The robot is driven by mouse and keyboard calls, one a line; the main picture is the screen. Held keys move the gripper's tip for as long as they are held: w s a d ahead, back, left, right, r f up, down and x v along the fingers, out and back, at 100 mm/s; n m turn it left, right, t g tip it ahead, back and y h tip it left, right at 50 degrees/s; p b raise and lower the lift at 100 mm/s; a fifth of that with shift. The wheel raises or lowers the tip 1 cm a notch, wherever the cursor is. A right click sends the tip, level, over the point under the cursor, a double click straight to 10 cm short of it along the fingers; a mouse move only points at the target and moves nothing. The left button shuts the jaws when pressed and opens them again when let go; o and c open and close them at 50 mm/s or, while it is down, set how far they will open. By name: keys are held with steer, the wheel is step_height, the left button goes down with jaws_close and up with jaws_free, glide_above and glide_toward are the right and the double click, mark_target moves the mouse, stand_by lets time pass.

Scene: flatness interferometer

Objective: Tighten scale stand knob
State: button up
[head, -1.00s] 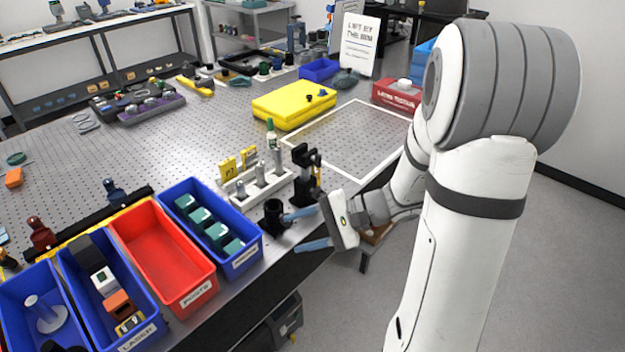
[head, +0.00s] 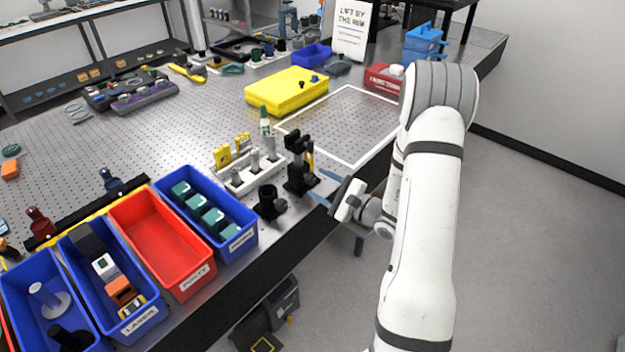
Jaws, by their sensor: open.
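A black upright stand (head: 299,165) with a thin yellow strip on its right side stands near the table's front edge. I take it for the scale stand; its knob is too small to make out. My gripper (head: 322,187), with blue fingers, is open just to the right of the stand's lower part. The fingers point left toward it. I cannot tell whether they touch it. A short black round holder (head: 270,203) stands left of and nearer than the stand.
A white rack (head: 253,178) with posts stands left of the stand. Blue bins (head: 243,243) and a red bin (head: 196,288) line the front left. A yellow case (head: 287,92) and a white-outlined area (head: 350,120) lie behind. The table's front edge runs close below my gripper.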

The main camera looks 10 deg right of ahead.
steer(key=shift+x, duration=1)
steer(key=shift+c, duration=0.2)
steer(key=c, duration=0.9)
steer(key=shift+a, duration=0.3)
steer(key=shift+d+f, duration=0.1)
steer(key=shift+d, duration=0.1)
